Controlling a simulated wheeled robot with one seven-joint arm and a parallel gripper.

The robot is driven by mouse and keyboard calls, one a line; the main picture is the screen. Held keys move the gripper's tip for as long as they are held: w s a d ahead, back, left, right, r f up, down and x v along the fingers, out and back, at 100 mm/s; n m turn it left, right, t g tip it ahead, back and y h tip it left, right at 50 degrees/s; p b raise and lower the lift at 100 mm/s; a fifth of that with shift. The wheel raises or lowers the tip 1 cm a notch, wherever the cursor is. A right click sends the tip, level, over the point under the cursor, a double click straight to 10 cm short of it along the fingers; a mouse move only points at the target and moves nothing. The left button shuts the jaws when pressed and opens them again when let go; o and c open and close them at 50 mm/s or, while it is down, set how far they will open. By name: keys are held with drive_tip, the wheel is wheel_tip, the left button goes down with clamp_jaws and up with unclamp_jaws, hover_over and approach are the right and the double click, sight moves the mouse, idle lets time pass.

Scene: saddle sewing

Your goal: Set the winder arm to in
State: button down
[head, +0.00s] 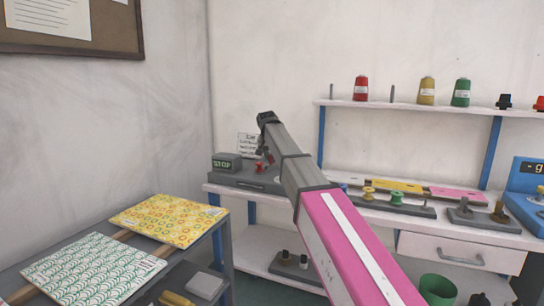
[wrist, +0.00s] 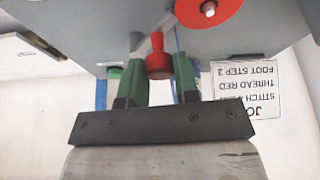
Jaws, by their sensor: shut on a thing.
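My gripper (wrist: 159,58) has its two green fingers on either side of a red knob (wrist: 157,66) and is shut on it. The knob appears to be the handle of the winder arm. A red round disc with a pale centre (wrist: 209,9) is beside it on a grey surface. In the head view my gripper (head: 268,154) points down over the grey machine (head: 238,180) at the left end of the bench. Small red parts (head: 259,167) show there. The winder arm's exact setting cannot be told, and any setting marks are hidden or too small.
A green-lettered STOP box (head: 227,163) and a printed card (head: 249,145) stand close by. Thread spools (head: 361,88) line the shelf above. The bench (head: 450,229) continues right with spool holders (head: 393,207). Patterned panels (head: 95,270) lie on a side table at left.

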drive_tip(key=shift+w+a+m, duration=0.1)
drive_tip(key=shift+w+m, duration=0.1)
drive_tip(key=shift+m, duration=0.2)
drive_tip(key=c, duration=0.9)
unclamp_jaws()
drive_tip(key=shift+o, duration=0.2)
drive_tip(key=v, duration=1.1)
drive_tip(key=shift+a, duration=0.25)
drive_tip(key=shift+w, duration=0.15)
